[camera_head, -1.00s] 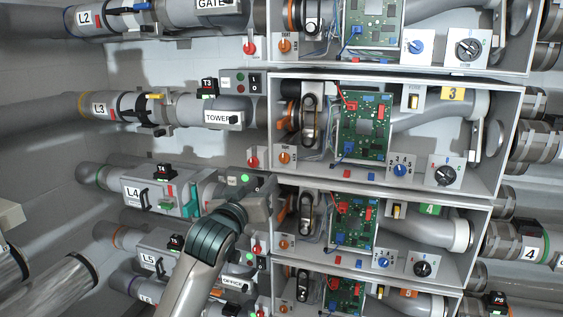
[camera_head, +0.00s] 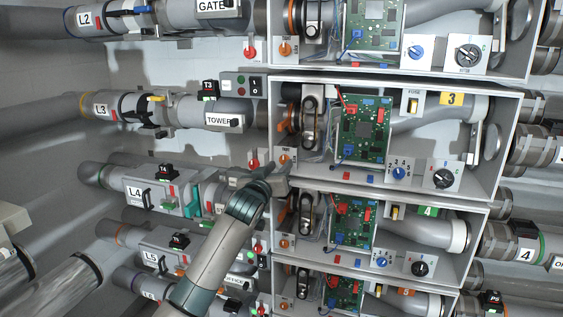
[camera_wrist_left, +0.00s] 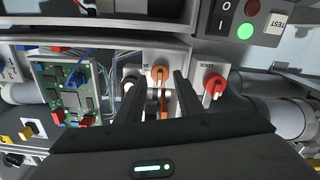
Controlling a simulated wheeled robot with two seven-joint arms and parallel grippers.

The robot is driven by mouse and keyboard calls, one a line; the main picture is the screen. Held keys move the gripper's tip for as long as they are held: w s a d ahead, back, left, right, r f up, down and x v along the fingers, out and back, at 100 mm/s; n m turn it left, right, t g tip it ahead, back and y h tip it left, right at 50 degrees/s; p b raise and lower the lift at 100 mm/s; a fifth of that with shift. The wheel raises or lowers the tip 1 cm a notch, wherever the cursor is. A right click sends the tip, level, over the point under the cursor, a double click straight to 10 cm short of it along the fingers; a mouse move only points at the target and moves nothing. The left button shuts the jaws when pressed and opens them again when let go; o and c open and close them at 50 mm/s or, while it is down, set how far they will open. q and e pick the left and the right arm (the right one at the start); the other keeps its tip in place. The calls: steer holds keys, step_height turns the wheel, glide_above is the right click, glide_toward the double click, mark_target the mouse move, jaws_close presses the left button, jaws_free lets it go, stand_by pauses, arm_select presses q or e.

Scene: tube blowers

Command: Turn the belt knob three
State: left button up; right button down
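The belt knob of unit three is a small orange knob (camera_head: 284,158) on a pale plate at the lower left of the box with the yellow 3 label (camera_head: 451,98). In the left wrist view the orange knob (camera_wrist_left: 160,73) shows at the middle, between the two dark fingers. My left gripper (camera_head: 275,170) is at the lower left corner of that box, close to the knob. Its fingers (camera_wrist_left: 157,84) are open, one on each side of the knob; I cannot tell whether they touch it. My right gripper is not in view.
A red LOCK knob (camera_wrist_left: 214,84) sits beside the gripper in the wrist view. A green circuit board (camera_head: 364,130), a blue knob (camera_head: 398,173) and a black knob (camera_head: 442,179) are in the same box. Similar boxes stand above and below.

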mark_target(284, 160)
arm_select(q)
steer(key=shift+w+d+r, duration=0.1)
steer(key=shift+w+d, duration=0.1)
steer(key=shift+w, duration=0.3)
steer(key=shift+w+d, duration=0.2)
steer(key=shift+w, duration=0.55)
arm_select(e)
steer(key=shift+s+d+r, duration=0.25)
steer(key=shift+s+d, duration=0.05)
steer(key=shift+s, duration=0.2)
arm_select(q)
steer(key=c, duration=0.8)
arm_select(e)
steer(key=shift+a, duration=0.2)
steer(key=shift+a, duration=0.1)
